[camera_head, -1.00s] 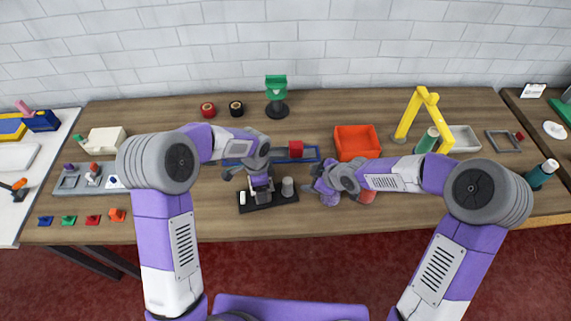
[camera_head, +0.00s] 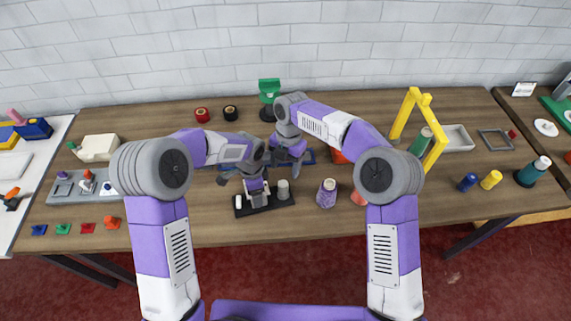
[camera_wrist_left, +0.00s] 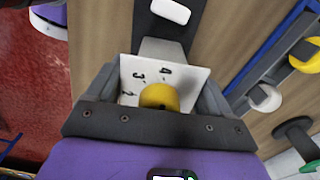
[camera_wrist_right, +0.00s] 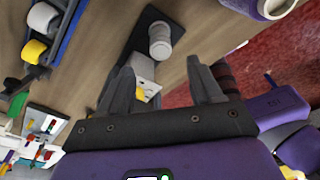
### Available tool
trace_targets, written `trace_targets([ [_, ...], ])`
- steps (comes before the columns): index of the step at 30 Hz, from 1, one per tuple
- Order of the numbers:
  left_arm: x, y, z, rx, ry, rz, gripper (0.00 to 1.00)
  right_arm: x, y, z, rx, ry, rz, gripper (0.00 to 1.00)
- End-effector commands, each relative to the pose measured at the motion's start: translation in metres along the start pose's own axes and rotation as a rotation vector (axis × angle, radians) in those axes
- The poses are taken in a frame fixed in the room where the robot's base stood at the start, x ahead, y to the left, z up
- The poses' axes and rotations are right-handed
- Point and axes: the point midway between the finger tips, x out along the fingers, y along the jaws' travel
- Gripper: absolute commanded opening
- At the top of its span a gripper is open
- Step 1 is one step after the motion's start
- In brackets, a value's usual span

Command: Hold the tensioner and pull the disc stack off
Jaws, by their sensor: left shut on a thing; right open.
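The tensioner appears to be a white block with printed marks and a yellow knob (camera_wrist_left: 160,96), on a black base (camera_head: 240,210). My left gripper (camera_head: 254,192) is shut on the white block, with a finger on either side in the left wrist view. A grey, layered cylinder, which looks like the disc stack (camera_head: 283,188), stands upright on the base right of the left gripper; it also shows in the right wrist view (camera_wrist_right: 160,42). My right gripper (camera_head: 287,168) is open and empty, behind the stack and apart from it. Its arm hides part of the blue rail.
A purple yarn cone (camera_head: 327,193) stands right of the base. Behind are the blue rail (camera_head: 308,158), a green-topped stand (camera_head: 269,90) and an orange bin (camera_head: 338,157), mostly hidden by my right arm. A yellow frame (camera_head: 408,112) stands at right.

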Motion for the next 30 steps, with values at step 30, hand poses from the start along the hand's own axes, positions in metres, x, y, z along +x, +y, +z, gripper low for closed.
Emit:
trace_targets([
  [30, -0.001, 0.000, -0.001, 0.000, 0.001, -0.002, 0.34, 0.119, -0.001, -0.001, -0.006, 0.002, -0.003, 0.65],
])
